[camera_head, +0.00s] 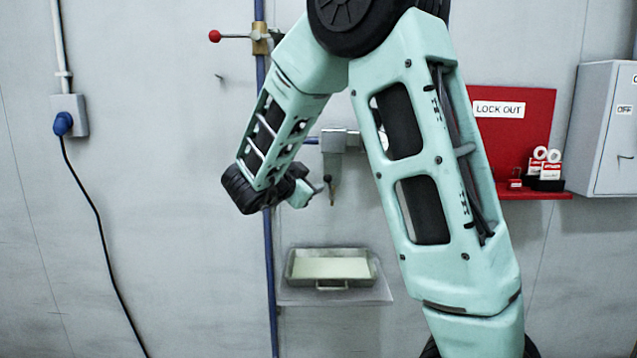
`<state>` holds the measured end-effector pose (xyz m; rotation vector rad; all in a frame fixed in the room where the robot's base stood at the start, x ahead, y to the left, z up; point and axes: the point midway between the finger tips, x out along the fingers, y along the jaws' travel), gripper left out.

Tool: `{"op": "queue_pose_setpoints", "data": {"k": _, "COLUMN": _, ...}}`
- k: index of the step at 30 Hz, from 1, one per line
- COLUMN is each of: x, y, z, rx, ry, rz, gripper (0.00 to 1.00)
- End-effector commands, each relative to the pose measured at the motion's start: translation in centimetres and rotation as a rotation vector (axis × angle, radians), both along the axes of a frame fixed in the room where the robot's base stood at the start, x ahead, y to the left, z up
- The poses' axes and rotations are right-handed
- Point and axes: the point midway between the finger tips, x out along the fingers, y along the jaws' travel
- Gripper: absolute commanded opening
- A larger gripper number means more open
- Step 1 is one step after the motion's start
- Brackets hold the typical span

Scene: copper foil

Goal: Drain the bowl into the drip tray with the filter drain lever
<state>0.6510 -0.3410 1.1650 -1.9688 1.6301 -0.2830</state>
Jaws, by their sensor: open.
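A grey filter head (338,140) is fixed on the blue pipe line at mid-wall, with a small bowl (335,165) hanging under it, partly hidden by my arm. A thin dark drain part (331,190) hangs below the bowl; I cannot tell its lever's position. My gripper (319,190) is just left of this drain part, open, with nothing seen in it. I cannot tell if it touches. The grey metal drip tray (330,284) sits below the filter on a small shelf, with a pale inside.
A brass valve (261,38) with a red-knobbed lever sits on the vertical blue pipe (268,270), close to my forearm. A red lockout board (530,115) and a grey cabinet (604,125) are at the right. A blue plug and socket (68,118) are at the left.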

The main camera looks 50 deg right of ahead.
Motion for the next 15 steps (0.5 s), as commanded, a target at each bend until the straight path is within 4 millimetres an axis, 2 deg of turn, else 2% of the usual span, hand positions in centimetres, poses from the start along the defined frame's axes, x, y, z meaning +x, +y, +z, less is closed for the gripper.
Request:
{"op": "queue_pose_setpoints", "data": {"k": 1, "x": -0.2, "y": 1.3, "z": 0.2, "rx": 0.000, "ry": -0.003, "rz": 0.005, "gripper": 0.44}}
{"op": "queue_pose_setpoints", "data": {"k": 6, "x": -1.1, "y": 4.7, "z": 0.8, "rx": 0.002, "ry": -0.002, "rz": 0.005, "gripper": 0.44}}
{"op": "queue_pose_setpoints", "data": {"k": 10, "x": -1.5, "y": 6.5, "z": 1.2, "rx": 0.000, "ry": 0.000, "rz": 0.004, "gripper": 0.44}}
{"op": "queue_pose_setpoints", "data": {"k": 15, "x": -1.9, "y": 7.6, "z": 1.5, "rx": 0.001, "ry": 0.000, "rz": 0.001, "gripper": 0.44}}
